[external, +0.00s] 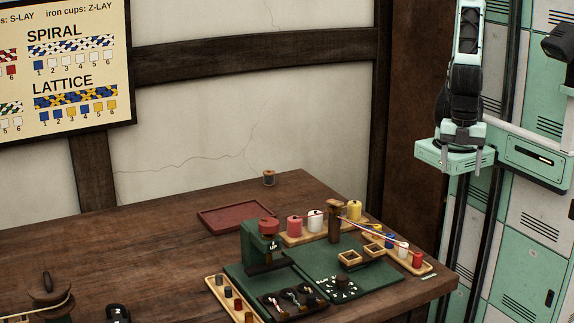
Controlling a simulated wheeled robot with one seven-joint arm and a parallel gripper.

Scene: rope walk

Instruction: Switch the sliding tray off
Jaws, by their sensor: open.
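A mint-green tray-like block (427,153) juts out at the right, beside a mint-green panel (520,171) with a dark slot. It may be the sliding tray, but I cannot tell for sure. No switch can be made out on it. My gripper (463,150) hangs pointing down in front of or over this block and hides part of it. Its two fingers are apart, with nothing visible between them. I cannot tell whether they touch the block.
The wooden table (150,245) carries a dark red shallow tray (236,228), a green work mat (300,285), colored spools (294,226) and small cups (418,259). Mint lockers (530,220) and dark vertical rails stand at the right. The table's back left is mostly clear.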

